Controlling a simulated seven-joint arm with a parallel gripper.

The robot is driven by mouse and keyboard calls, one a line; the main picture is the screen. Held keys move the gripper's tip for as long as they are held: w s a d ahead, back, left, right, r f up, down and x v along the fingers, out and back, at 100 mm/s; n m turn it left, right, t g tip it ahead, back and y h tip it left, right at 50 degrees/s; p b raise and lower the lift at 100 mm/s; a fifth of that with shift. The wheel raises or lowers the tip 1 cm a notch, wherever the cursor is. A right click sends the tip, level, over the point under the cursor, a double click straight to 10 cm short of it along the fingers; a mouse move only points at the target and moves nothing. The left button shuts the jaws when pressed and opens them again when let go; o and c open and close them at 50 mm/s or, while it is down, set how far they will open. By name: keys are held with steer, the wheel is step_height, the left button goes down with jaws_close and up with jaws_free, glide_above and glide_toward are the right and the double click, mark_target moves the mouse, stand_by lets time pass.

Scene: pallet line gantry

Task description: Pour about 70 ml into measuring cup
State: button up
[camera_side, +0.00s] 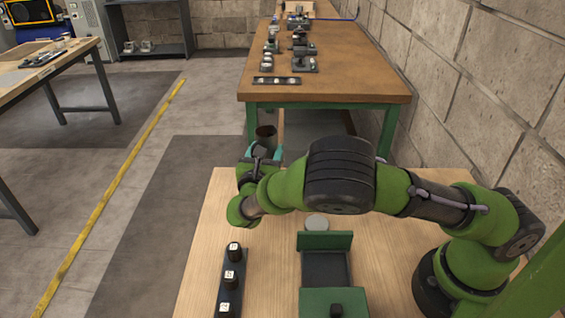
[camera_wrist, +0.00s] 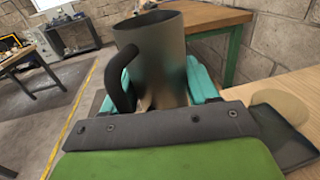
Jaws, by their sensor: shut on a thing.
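A dark grey metal jug (camera_wrist: 158,55) with a black handle on its left stands large in the wrist view. Its top also shows in the side view (camera_side: 265,132). My gripper (camera_side: 262,153) has teal fingers, which are shut on the jug from both sides; the jug looks roughly upright. It is at the far left end of the wooden table. The contents of the jug are hidden. A pale round thing (camera_side: 316,222) sits on the table behind a green block; I cannot tell whether it is the measuring cup.
On the near wooden table (camera_side: 205,230), a dark strip (camera_side: 231,275) carries three black-and-white knobs, and a green and black fixture (camera_side: 325,270) stands to its right. A second table (camera_side: 330,60) with several small parts is beyond. A block wall (camera_side: 480,80) runs along the right.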

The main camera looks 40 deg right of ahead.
steer(key=shift+s+d+f+m+g+h, duration=0.2)
steer(key=shift+s+f+m+g+h, duration=0.5)
steer(key=shift+g, duration=0.4)
steer(key=shift+s+d+f+m+g+h, duration=0.2)
steer(key=shift+s+m+g+h, duration=0.1)
steer(key=shift+s+m+g, duration=0.35)
steer(key=shift+f+m, duration=0.1)
steer(key=shift+m, duration=0.15)
steer(key=shift+s+d+f+m, duration=0.2)
steer(key=shift+s+f+m, duration=0.15)
steer(key=shift+f+m, duration=0.35)
steer(key=shift+s+d+f+m, duration=0.2)
steer(key=shift+s+f+m, duration=0.15)
steer(key=shift+m, duration=0.65)
steer(key=shift+s+d+r+m+y, duration=0.2)
steer(key=shift+r+m, duration=0.25)
steer(key=shift+r, duration=0.25)
steer(key=shift+s+d+r+m+y, duration=0.1)
steer(key=shift+s+r+m+y, duration=0.1)
steer(key=shift+r+m, duration=0.4)
steer(key=shift+s+d+r+m+y, duration=0.1)
steer(key=shift+s+r+m, duration=0.2)
steer(key=shift+r, duration=0.45)
steer(key=shift+r+m, duration=0.2)
steer(key=shift+m, duration=0.05)
steer(key=shift+s+d+f+m, duration=0.1)
steer(key=shift+m, duration=0.7)
steer(key=shift+r+m+y, duration=0.25)
steer(key=shift+m+y, duration=0.05)
steer(key=shift+m, duration=0.4)
